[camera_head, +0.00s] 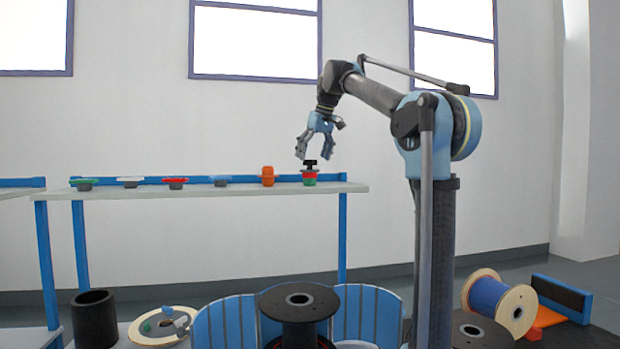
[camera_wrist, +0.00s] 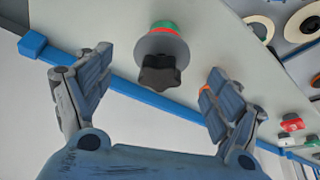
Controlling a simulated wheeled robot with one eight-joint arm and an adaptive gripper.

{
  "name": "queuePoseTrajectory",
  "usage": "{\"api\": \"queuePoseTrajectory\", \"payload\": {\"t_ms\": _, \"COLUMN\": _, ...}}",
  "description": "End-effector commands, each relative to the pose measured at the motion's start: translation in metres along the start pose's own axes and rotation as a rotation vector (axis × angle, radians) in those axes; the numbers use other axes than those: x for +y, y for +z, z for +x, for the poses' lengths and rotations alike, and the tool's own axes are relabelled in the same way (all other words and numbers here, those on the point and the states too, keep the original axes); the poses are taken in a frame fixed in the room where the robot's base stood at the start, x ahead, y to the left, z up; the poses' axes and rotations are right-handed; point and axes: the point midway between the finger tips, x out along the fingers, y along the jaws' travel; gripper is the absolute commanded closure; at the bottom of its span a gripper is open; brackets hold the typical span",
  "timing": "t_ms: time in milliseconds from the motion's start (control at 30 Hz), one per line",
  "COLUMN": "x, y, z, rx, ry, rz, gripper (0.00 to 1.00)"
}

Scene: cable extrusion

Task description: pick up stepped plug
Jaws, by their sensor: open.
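My gripper (camera_head: 315,152) is open and empty, above the right end of a pale shelf. Just below it stands an upright piece with a black knob (camera_head: 310,163) on top and red and green bands beneath. In the wrist view its black star-shaped knob (camera_wrist: 159,74), grey disc and green part show between my spread fingers (camera_wrist: 158,66), touching neither. To its left on the shelf stands an orange stepped piece (camera_head: 268,175); only a sliver of orange shows behind the right finger in the wrist view. I cannot tell which of these two is the stepped plug.
Spools stand below.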

Motion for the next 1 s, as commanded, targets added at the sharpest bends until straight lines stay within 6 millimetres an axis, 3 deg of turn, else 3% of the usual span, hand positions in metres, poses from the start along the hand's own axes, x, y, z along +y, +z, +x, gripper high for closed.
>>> {"api": "queuePoseTrajectory", "payload": {"t_ms": 400, "x": -0.001, "y": -0.004, "z": 0.046, "rx": 0.0, "ry": 0.0, "rz": -0.001, "gripper": 0.16}}
{"api": "queuePoseTrajectory", "payload": {"t_ms": 733, "x": -0.001, "y": -0.004, "z": 0.052, "rx": 0.0, "ry": 0.0, "rz": 0.0, "gripper": 0.16}}
{"api": "queuePoseTrajectory", "payload": {"t_ms": 967, "x": -0.001, "y": -0.004, "z": 0.052, "rx": 0.0, "ry": 0.0, "rz": 0.0, "gripper": 0.65}}
{"api": "queuePoseTrajectory", "payload": {"t_ms": 1000, "x": -0.001, "y": -0.004, "z": 0.052, "rx": 0.0, "ry": 0.0, "rz": 0.0, "gripper": 0.66}}
